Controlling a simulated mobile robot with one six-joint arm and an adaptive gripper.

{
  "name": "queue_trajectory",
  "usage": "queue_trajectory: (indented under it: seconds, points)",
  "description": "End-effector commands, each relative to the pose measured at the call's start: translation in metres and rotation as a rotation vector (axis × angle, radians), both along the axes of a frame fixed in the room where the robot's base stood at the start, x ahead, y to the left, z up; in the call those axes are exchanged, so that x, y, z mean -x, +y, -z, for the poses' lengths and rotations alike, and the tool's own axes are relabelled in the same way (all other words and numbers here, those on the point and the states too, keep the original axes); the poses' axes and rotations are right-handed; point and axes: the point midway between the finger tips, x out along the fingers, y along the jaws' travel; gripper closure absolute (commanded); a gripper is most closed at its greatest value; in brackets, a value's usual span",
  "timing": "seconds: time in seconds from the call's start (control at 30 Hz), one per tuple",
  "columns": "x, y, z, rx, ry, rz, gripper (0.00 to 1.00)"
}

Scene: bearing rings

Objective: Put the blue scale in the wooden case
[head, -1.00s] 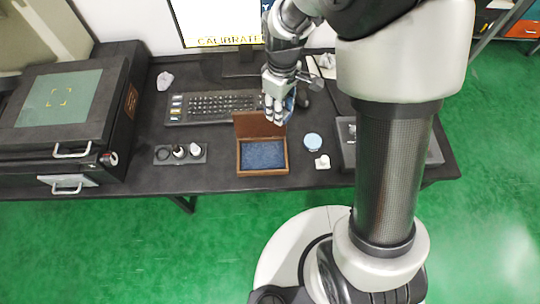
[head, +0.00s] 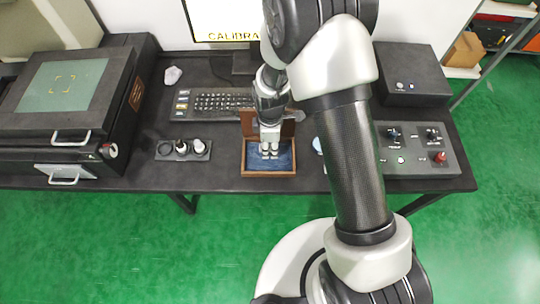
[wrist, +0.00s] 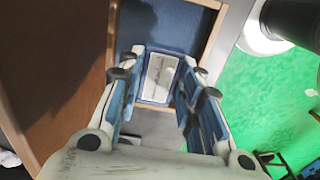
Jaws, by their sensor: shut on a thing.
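The open wooden case (head: 245,172) stands near the table's front edge, with a dark blue lining and its brown lid raised at the back. In the wrist view its rim (wrist: 208,38) and lid (wrist: 55,75) show close by. My gripper (head: 270,153) points down over the case's interior. In the wrist view my gripper (wrist: 162,88) is shut on the blue scale, a small blue-edged block with a pale face (wrist: 160,72) between the fingers. In the head view the scale is hidden by my fingers. I cannot tell whether it touches the lining.
A keyboard (head: 222,103) lies behind the case. A dark tray with small round pieces (head: 183,150) is to its left. A pale round disc (head: 317,145) is just right, partly behind my arm. A control panel (head: 425,165) stands further right.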

Motion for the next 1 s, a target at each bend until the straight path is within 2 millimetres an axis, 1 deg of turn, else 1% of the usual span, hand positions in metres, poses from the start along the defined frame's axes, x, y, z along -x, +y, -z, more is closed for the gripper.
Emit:
queue_trajectory:
  seconds: [0.03,0.27,0.4,0.5,0.77,0.9,0.93,1.0]
  points:
    - [0.0,0.0,0.009,0.0,-0.001,0.0,0.96]
    - [-0.001,0.0,0.024,0.0,-0.001,0.001,0.96]
    - [0.0,0.0,0.046,0.0,0.0,0.001,0.96]
    - [0.0,0.0,0.058,-0.001,-0.001,0.001,0.96]
    - [-0.001,0.0,0.057,-0.001,-0.002,0.001,0.96]
    - [-0.001,0.0,0.062,-0.001,-0.002,0.001,0.96]
    - [-0.001,0.0,0.061,-0.001,-0.002,0.001,0.65]
    - [-0.001,0.0,0.06,-0.001,-0.002,0.001,0.61]
